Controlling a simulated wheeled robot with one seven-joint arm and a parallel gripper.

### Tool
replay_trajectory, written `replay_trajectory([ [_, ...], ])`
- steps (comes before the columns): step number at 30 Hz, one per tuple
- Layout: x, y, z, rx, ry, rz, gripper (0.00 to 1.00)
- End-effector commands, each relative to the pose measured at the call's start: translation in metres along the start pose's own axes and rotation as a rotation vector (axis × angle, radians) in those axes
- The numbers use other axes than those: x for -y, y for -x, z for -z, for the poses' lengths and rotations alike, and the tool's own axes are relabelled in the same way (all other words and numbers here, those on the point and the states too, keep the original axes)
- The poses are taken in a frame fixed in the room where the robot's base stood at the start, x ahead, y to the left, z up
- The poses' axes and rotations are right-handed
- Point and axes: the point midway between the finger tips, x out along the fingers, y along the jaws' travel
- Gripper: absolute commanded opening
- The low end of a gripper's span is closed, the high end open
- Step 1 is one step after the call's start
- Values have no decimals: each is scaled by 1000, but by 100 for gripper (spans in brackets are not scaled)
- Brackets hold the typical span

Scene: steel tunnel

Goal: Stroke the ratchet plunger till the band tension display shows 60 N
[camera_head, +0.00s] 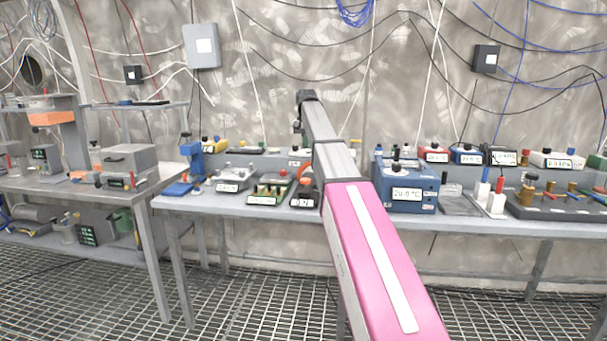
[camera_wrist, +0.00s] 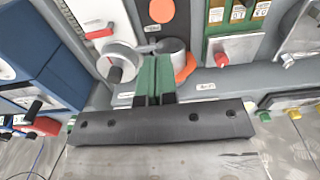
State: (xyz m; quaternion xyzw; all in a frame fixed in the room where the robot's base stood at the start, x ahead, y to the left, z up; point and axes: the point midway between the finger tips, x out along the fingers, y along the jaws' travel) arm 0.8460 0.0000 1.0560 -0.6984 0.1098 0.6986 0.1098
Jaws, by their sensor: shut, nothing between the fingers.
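In the wrist view my gripper (camera_wrist: 154,78) has its green fingers together, with nothing between them. The fingers are in front of a grey bench device with a flat orange disc (camera_wrist: 162,10), a grey cylinder (camera_wrist: 172,46) and a curved orange piece (camera_wrist: 187,68). I cannot tell whether they touch it. In the head view, an orange curved piece (camera_head: 305,173) shows just left of my arm, above a dark-based device (camera_head: 304,198). My arm hides part of this area. I cannot clearly identify the ratchet plunger, and no band tension reading is legible.
A blue box reading about 20.0 °C (camera_head: 408,190) stands right of my arm. A device with green top and displays (camera_head: 268,190) stands left. A pale handwheel (camera_wrist: 118,58) is close to my fingers in the wrist view. Several instruments crowd the bench (camera_head: 240,208).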

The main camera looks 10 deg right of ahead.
Motion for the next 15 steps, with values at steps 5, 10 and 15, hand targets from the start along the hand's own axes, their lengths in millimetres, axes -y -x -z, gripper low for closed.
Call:
replay_trajectory([
  [5,0,7,1,0,-3,0,0],
  [10,0,6,1,0,-3,0,0],
  [15,0,2,1,1,-3,0,0],
])
